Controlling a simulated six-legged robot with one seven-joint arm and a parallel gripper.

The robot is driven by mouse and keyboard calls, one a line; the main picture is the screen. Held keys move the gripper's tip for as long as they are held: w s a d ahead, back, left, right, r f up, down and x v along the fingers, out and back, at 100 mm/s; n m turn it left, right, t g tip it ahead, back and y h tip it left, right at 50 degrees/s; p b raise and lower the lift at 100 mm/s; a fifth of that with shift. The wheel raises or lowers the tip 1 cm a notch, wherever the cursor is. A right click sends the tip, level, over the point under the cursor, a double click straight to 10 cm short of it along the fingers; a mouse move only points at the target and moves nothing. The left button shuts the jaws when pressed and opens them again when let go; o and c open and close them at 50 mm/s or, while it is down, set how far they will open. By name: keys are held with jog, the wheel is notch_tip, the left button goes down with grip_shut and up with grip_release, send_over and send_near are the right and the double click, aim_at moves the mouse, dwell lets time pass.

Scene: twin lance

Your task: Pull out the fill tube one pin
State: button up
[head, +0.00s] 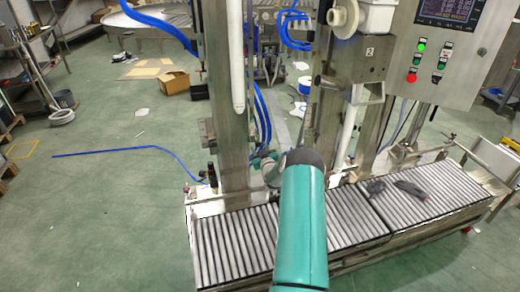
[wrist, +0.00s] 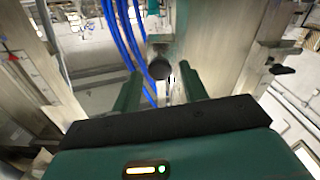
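A dark round knob (wrist: 159,69), which may be the head of the fill tube one pin, shows in the wrist view just beyond or between my fingertips. My gripper (wrist: 160,78) has its two green fingers apart, with a gap visible on both sides of the knob. I cannot tell how deep the knob sits between them. In the head view my gripper (head: 266,166) is beside the left steel column, partly hidden by my own green arm. A pale upright tube (head: 237,55) stands at that column. The pin cannot be made out in the head view.
A roller conveyor (head: 235,243) runs below my arm, with dark gloves (head: 411,190) on its right part. Blue hoses (wrist: 135,45) hang close to my left finger. A control box (head: 440,50) stands at right. The green floor at left is mostly open.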

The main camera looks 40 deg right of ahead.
jog(key=shift+o, duration=0.2)
jog(key=shift+w+d, duration=0.1)
jog(key=v, duration=1.3)
jog(key=shift+s, duration=0.35)
